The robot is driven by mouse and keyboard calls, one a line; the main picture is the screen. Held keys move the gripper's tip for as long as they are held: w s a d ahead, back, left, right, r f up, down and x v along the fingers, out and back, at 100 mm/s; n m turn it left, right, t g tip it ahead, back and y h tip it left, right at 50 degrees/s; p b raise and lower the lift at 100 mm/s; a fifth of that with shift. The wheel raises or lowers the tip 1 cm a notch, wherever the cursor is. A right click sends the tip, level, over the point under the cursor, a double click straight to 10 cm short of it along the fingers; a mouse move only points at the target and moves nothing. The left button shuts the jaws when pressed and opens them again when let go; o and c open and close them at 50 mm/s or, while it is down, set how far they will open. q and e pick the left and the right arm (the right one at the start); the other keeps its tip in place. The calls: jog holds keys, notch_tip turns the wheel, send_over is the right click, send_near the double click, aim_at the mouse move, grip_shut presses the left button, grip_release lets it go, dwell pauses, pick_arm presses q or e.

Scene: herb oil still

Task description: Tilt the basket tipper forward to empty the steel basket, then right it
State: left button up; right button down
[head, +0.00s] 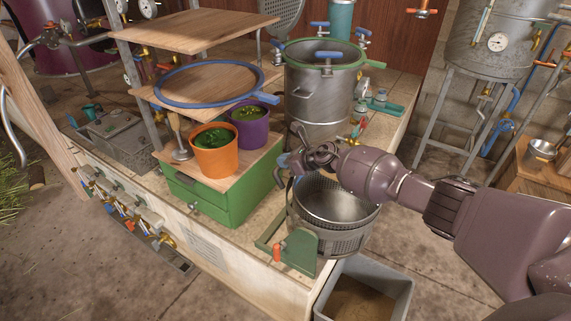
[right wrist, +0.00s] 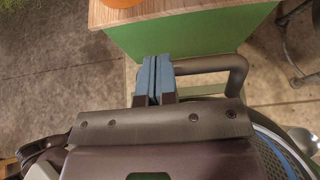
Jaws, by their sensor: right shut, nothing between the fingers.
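The steel basket (head: 345,205) sits upright in the green basket tipper (head: 303,246) at the counter's front corner. The visible part of its inside looks bare; my right arm hides some of the rim. An orange knob (head: 279,252) shows on the tipper's front. My right gripper (head: 283,161) is at the back left of the basket rim. In the right wrist view its blue fingers (right wrist: 153,80) are shut together and empty. A dark bar handle (right wrist: 225,64) lies right beside them; contact cannot be told. My left gripper is not in view.
A grey bin (head: 398,285) with brown material stands on the floor below the tipper. A green drawer box (head: 215,200) with orange (head: 215,160) and purple (head: 251,130) pots is left of the basket. A steel still pot (head: 315,100) stands behind.

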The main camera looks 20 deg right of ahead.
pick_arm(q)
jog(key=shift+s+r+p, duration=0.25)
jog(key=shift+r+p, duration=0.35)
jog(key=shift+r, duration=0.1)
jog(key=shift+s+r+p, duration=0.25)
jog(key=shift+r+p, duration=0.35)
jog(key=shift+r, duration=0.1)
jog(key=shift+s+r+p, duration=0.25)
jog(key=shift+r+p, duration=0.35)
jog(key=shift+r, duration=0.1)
pick_arm(e)
jog(key=s+d+r, duration=0.5)
jog(key=r, duration=0.5)
jog(key=shift+s+d+r, duration=0.2)
jog(key=shift+s+r, duration=0.15)
jog(key=shift+m, duration=0.3)
